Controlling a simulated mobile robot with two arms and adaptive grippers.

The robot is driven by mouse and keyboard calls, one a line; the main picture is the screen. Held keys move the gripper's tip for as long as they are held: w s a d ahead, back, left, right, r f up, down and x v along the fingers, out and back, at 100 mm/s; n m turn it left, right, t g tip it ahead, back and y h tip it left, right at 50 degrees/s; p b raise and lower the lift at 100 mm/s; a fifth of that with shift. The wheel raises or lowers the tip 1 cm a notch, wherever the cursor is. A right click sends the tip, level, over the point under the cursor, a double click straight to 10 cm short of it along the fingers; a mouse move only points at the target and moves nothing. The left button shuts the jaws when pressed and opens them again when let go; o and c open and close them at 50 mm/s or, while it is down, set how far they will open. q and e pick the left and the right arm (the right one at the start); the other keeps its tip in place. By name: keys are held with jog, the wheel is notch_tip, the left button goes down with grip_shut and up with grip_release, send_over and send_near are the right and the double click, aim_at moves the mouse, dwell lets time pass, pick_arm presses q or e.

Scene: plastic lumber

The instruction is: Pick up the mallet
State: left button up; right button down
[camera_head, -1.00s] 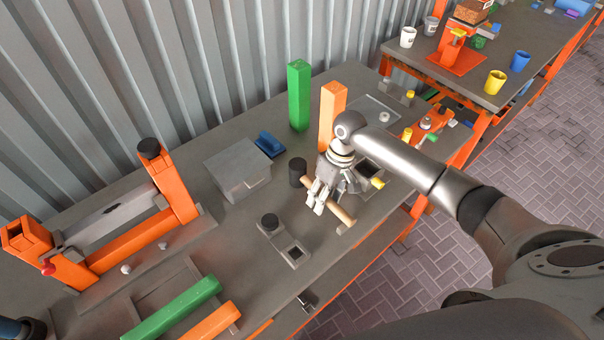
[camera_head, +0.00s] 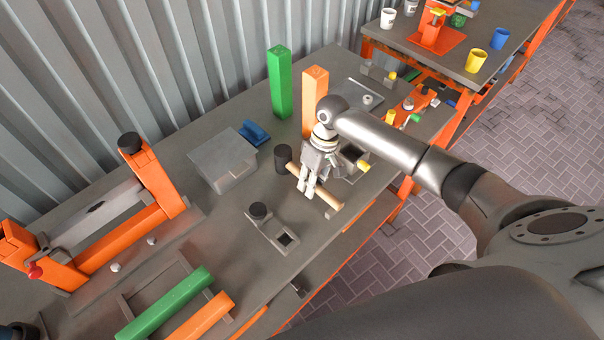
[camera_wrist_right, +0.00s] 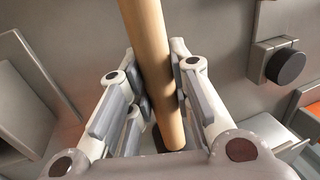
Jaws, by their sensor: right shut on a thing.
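The mallet has a dark cylindrical head (camera_head: 283,158) and a light wooden handle (camera_head: 330,199). It is at the middle of the grey workbench in the head view. I cannot tell whether the mallet touches the bench. My left gripper is not clearly in view.
A grey box (camera_head: 223,162), a blue brush-like item (camera_head: 254,133), and upright green (camera_head: 279,82) and orange (camera_head: 314,100) posts stand behind. A small fixture with a black knob (camera_head: 270,229) lies in front. An orange frame (camera_head: 128,234) stands at left. A second bench (camera_head: 450,64) is at upper right.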

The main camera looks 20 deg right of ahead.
jog(key=shift+w+r, duration=0.1)
jog(key=shift+r, duration=0.35)
notch_tip(320, 180, up, 2)
jog(key=shift+r+b, duration=0.15)
jog(key=shift+b, duration=0.6)
jog(key=s+r, duration=0.1)
jog(key=r, duration=0.1)
jog(key=s+d+r, duration=0.1)
jog(key=s, duration=0.1)
jog(key=s+r, duration=0.1)
jog(key=r, duration=0.1)
jog(key=shift+s+d+r+b, duration=0.3)
jog(key=shift+s+d+b, duration=0.05)
jog(key=shift+s+d, duration=0.05)
jog(key=s+d+r+b, duration=0.1)
jog(key=s+d+r, duration=0.2)
jog(key=s, duration=0.5)
jog(key=shift+s+r+b, duration=0.25)
jog(key=shift+r+b, duration=0.15)
jog(key=shift+r, duration=0.2)
jog(key=shift+a, duration=0.1)
